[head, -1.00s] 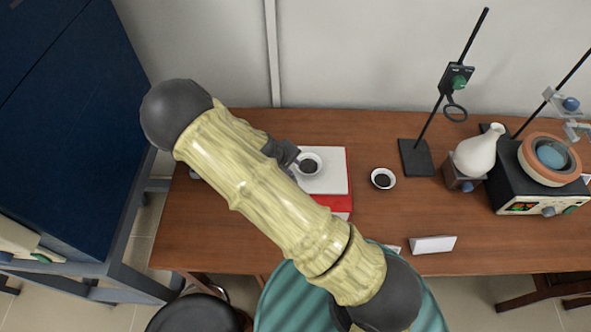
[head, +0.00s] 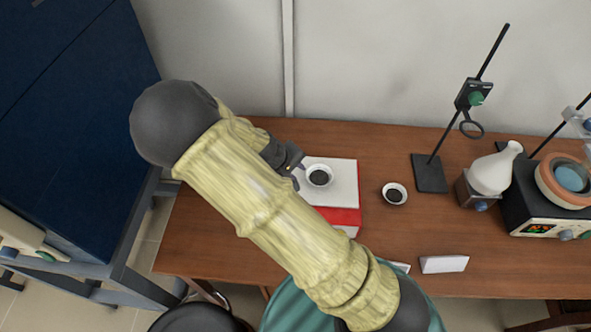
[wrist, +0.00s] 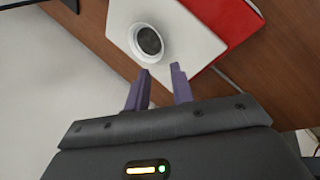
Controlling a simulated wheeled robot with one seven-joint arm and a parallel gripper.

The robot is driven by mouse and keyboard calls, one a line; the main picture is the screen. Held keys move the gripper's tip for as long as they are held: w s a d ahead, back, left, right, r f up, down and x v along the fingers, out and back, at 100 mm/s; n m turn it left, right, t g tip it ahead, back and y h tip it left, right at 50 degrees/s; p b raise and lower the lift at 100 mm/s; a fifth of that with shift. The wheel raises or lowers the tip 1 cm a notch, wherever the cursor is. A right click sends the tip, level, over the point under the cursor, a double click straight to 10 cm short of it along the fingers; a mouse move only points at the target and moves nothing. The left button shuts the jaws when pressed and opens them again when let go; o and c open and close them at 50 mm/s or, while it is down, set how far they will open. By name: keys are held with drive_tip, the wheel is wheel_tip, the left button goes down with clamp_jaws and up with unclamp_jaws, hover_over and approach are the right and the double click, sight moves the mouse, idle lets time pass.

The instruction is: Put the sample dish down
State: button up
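A small white dish with dark contents (head: 319,176) sits upright on the white top (head: 345,172) of a red block (head: 346,216). The same dish shows in the wrist view (wrist: 147,41), just beyond the fingertips. My gripper (head: 299,172) is at the dish's left side in the head view. In the wrist view its two purple fingers (wrist: 161,69) are spread with an empty gap between them, and the dish is not between them. A second, similar dish (head: 394,194) stands on the wooden table to the right of the block.
A stand with a ring (head: 431,172), a white flask (head: 495,170) and a heater-like device (head: 545,222) stand at the right. A white card (head: 444,264) is near the front edge. A large blue cabinet (head: 65,120) is at the left.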

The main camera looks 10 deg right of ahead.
drive_tip(key=s+d+r+m+y, duration=0.4)
drive_tip(key=s+d+r+m, duration=0.2)
drive_tip(key=s+d+r, duration=0.3)
drive_tip(key=s+r, duration=0.4)
drive_tip(key=r, duration=0.2)
drive_tip(key=shift+d+r+m+g+y, duration=0.15)
drive_tip(key=shift+m+g+y, duration=0.15)
drive_tip(key=shift+m+y, duration=0.1)
drive_tip(key=shift+w, duration=0.15)
idle(0.5)
drive_tip(key=shift+s, duration=0.2)
drive_tip(key=shift+w, duration=0.1)
idle(0.4)
